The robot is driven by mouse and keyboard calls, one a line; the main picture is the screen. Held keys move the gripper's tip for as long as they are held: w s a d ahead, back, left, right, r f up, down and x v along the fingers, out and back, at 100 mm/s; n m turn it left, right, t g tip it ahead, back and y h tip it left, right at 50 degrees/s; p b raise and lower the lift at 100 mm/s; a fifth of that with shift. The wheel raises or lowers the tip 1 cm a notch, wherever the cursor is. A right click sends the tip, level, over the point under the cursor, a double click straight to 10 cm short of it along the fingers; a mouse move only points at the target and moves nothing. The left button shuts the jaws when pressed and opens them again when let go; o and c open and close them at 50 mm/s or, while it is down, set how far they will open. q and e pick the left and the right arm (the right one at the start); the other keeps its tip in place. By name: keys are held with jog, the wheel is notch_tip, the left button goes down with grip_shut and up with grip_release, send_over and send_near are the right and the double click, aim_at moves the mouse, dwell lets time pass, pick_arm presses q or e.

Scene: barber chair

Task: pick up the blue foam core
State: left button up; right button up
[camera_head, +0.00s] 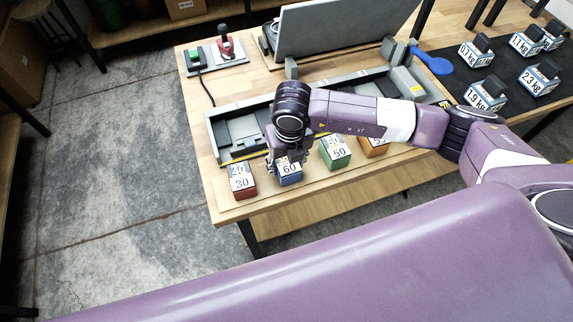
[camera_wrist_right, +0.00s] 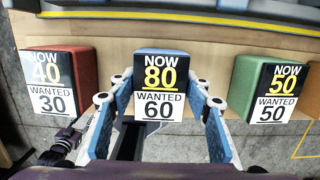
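The blue foam core (camera_head: 289,177) is a small block marked 60 on the near edge of the wooden table. In the right wrist view the blue foam core (camera_wrist_right: 161,54) reads "now 80, wanted 60". My right gripper (camera_head: 287,163) is at the block from above. In its wrist view the right gripper (camera_wrist_right: 161,90) has one blue pad along each side of the block. The pad ends lie very close to its sides; I cannot tell if they touch. The block appears to stand in line with its neighbours. My left gripper is not in view.
A red block (camera_head: 242,187) stands left of the blue one; a green block (camera_head: 335,157) and an orange block (camera_head: 375,148) stand right. A grey tray (camera_head: 222,143) lies behind. Weight-labelled blocks (camera_head: 482,97) sit on a dark mat.

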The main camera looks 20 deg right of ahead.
jog(key=c, duration=0.7)
jog(key=shift+r, duration=0.15)
